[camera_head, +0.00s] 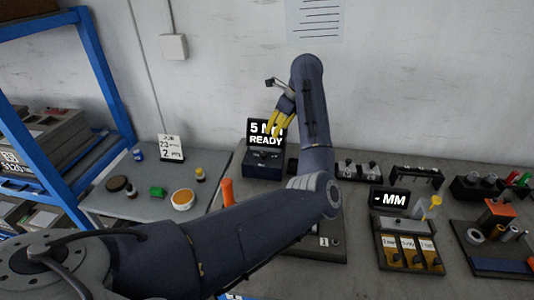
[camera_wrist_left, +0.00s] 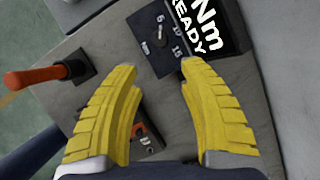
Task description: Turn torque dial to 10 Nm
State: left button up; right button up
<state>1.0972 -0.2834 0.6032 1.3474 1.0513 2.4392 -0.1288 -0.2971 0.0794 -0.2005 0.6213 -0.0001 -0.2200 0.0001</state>
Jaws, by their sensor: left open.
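The torque unit is a dark blue box (camera_head: 262,170) at the back of the bench, with a black display (camera_head: 265,133) partly covered by my gripper; it reads "5 Nm" and "READY". In the left wrist view the display (camera_wrist_left: 205,28) is cut off by the frame edge. The dial plate (camera_wrist_left: 155,32) carries the marks 5, 10 and 15. My left gripper (camera_head: 275,123) has yellow fingers, spread open and empty, in front of the display. In the left wrist view the fingertips (camera_wrist_left: 158,72) are either side of the dial area, with nothing between them. My right gripper is not in view.
An orange-handled tool (camera_head: 227,191) stands left of the unit; it also shows in the left wrist view (camera_wrist_left: 38,77). Right of my arm are a second display (camera_head: 391,200), a tray with yellow compartments (camera_head: 410,250) and several fixtures. A blue shelf frame (camera_head: 102,85) stands at left.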

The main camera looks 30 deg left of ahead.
aim_at(264, 153)
pick_arm(q)
jog(key=x, duration=1.4)
jog(key=shift+a+f, duration=0.2)
jog(key=shift+f, duration=0.1)
jog(key=shift+o, duration=0.2)
grip_shut()
